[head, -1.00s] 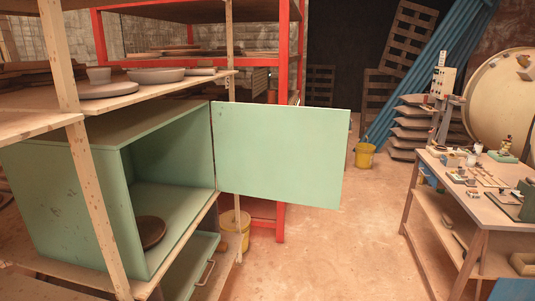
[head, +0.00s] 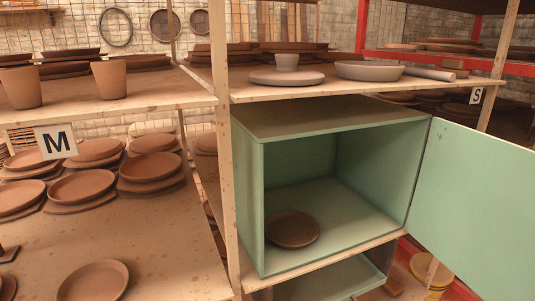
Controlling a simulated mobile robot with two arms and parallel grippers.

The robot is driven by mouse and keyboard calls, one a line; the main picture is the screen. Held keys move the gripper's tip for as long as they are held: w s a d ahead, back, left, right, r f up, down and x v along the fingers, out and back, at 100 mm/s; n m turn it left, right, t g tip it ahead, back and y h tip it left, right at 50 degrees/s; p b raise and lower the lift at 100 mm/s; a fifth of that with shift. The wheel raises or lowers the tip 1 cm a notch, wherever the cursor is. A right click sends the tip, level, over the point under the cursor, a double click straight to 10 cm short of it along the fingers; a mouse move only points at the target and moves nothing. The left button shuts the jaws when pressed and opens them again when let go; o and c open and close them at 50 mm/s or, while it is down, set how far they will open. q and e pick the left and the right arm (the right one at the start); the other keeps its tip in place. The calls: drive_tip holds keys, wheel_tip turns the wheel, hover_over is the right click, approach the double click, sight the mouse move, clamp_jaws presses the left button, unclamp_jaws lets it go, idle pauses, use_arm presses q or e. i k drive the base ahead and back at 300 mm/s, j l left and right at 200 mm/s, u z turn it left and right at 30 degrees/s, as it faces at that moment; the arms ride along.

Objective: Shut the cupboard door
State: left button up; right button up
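The green cupboard (head: 251,205) stands on a wooden shelf to the right of the middle in the head view. Its front is open and a brown plate (head: 292,229) lies inside on its floor. The cupboard door (head: 475,200) is a flat green panel, hinged at the cupboard's right side. It stands wide open and runs out past the right edge of the picture. Neither of my grippers shows in the head view.
Left shelves hold clay plates (head: 82,186), two cups (head: 110,79) and a sign M (head: 56,142). A wooden post (head: 229,190) stands at the cupboard's left front edge. The shelf above (head: 300,90) bears dishes.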

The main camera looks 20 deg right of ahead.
sight(473, 206)
drive_tip(key=l+u, duration=0.1)
drive_tip(key=l, duration=0.8)
drive_tip(key=k+l+u, duration=0.15)
drive_tip(key=l, duration=0.25)
drive_tip(key=l+u, duration=0.1)
drive_tip(key=l, duration=0.35)
drive_tip(key=k+l, duration=0.1)
drive_tip(key=l, duration=0.35)
drive_tip(key=k+l+u, duration=0.15)
drive_tip(key=l, duration=0.3)
drive_tip(key=l+u, duration=0.1)
drive_tip(key=l, duration=0.3)
drive_tip(key=k+l, duration=0.15)
drive_tip(key=l, duration=0.8)
drive_tip(key=k+l+u, duration=0.15)
drive_tip(key=l, duration=0.4)
drive_tip(key=i, duration=0.05)
